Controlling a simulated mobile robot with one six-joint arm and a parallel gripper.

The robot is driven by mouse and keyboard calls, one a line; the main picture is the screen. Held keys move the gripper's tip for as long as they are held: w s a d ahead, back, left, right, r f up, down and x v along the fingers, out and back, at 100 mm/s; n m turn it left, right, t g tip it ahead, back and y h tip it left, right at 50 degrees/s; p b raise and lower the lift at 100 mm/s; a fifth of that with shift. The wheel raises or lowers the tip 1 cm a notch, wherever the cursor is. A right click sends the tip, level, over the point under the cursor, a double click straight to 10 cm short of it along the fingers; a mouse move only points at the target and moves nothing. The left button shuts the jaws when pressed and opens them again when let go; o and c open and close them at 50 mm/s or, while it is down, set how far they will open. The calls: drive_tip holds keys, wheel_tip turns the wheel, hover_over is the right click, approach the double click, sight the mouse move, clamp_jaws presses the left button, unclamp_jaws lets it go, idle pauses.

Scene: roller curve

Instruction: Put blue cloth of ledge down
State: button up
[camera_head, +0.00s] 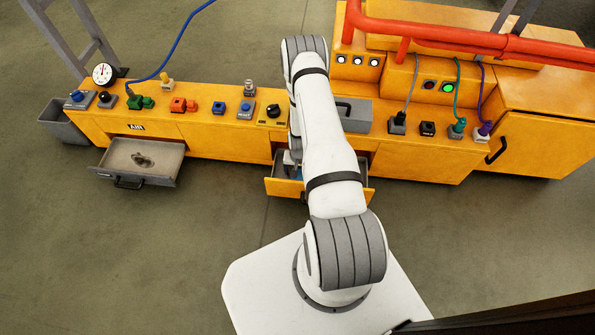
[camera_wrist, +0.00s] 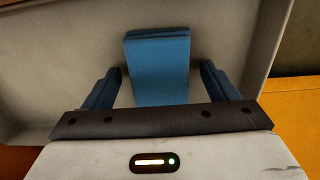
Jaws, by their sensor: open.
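The blue cloth (camera_wrist: 158,58) looks like a neat folded block in the wrist view. It lies inside the grey interior of the open yellow drawer (camera_head: 284,188). My gripper (camera_wrist: 160,70) is open, with one finger on each side of the cloth and a visible gap on both sides. The cloth's near end is hidden behind the gripper body. In the head view a small patch of blue shows in the drawer, and my arm hides most of it. I cannot tell the fingertips' height above the drawer floor.
A grey drawer (camera_head: 113,172) with something inside stands open at the left. The yellow console top (camera_head: 222,128) carries several buttons, plugs and a gauge (camera_head: 103,74). A grey case (camera_head: 353,122) sits beside my arm. Red pipes (camera_head: 440,35) run along the back right.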

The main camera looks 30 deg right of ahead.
drive_tip(key=a+r+n+p, duration=0.2)
drive_tip(key=a+r, duration=0.1)
drive_tip(key=r, duration=1.8)
drive_tip(key=a+r+n+p, duration=0.1)
drive_tip(key=a+r+p, duration=0.25)
drive_tip(key=r, duration=1.75)
drive_tip(key=s+a+r+n, duration=0.2)
drive_tip(key=s+a+r, duration=0.2)
drive_tip(key=s+r, duration=0.5)
drive_tip(key=s+a+r+n+t, duration=0.1)
drive_tip(key=s+a+r, duration=0.3)
drive_tip(key=s+r, duration=0.5)
drive_tip(key=shift+s+a+r+n+b, duration=0.15)
drive_tip(key=shift+s+r+n+b, duration=0.15)
drive_tip(key=shift+s+n, duration=0.1)
drive_tip(key=shift+w, duration=0.1)
